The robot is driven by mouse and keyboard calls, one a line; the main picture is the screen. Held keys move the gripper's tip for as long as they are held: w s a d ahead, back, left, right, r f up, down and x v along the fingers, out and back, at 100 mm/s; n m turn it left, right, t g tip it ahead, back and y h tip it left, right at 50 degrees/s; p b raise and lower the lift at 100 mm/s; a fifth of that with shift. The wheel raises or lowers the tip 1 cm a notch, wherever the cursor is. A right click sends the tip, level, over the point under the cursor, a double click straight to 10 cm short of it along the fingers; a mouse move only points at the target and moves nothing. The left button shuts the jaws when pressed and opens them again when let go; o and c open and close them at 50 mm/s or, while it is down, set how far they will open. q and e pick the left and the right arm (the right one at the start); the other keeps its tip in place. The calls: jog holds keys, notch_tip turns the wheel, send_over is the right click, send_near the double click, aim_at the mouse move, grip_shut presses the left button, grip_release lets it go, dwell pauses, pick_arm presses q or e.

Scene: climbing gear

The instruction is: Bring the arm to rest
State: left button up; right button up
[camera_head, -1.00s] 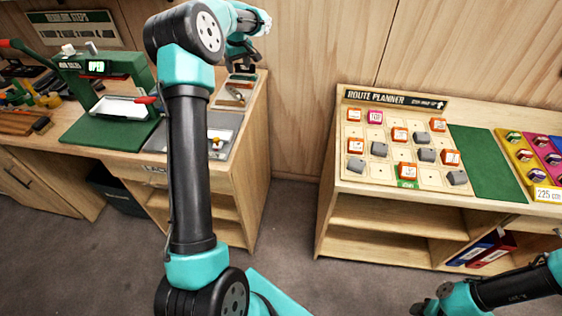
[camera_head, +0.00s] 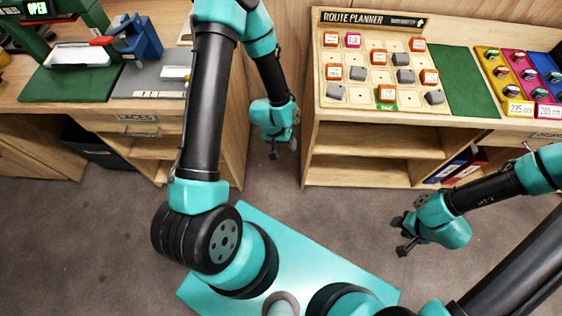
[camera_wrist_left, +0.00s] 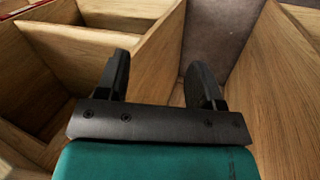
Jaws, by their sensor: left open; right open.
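My left arm comes down from the upper left in the head view. Its gripper (camera_head: 283,148) hangs over the gap between the left bench and the route planner shelf, fingers pointing down. In the left wrist view the two black fingers (camera_wrist_left: 159,84) stand apart with nothing between them, with wooden shelf panels and grey floor beyond. My right gripper (camera_head: 402,236) is at the lower right in the head view, over the carpet in front of the shelf. It appears empty.
The route planner board (camera_head: 372,68) with orange and grey blocks tops the right shelf unit (camera_head: 375,142). A green mat (camera_head: 462,82) and coloured trays (camera_head: 522,80) lie right of it. The left bench (camera_head: 130,112) holds a green press. Grey carpet (camera_head: 90,245) is free at lower left.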

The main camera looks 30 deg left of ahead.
pick_arm(q)
jog(key=s+d+m, duration=0.1)
jog(key=s+d, duration=0.2)
jog(key=s, duration=0.4)
jog(key=shift+s+f, duration=0.15)
jog(key=shift+f, duration=0.05)
dwell(0.7)
